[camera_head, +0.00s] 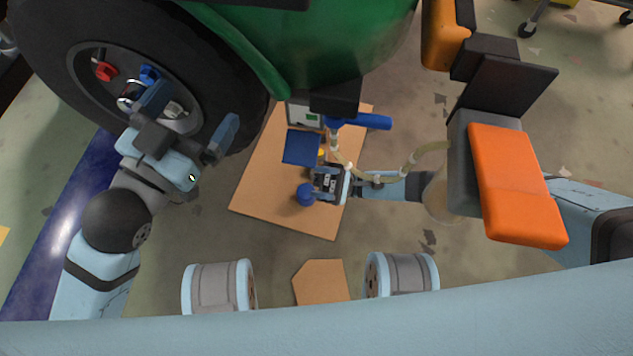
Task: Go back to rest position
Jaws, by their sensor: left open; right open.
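My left gripper (192,108) is open, with blue fingers spread in front of the large black wheel (225,50) at upper left. It overlaps the wheel in the picture, and I cannot tell whether it touches. Nothing shows between its fingers. The green vehicle body (345,45) fills the top middle. Under its edge lies a brown board (265,190).
A small brown piece (320,282) lies nearer me. A blue strip (70,215) runs at left. The floor at lower right looks clear.

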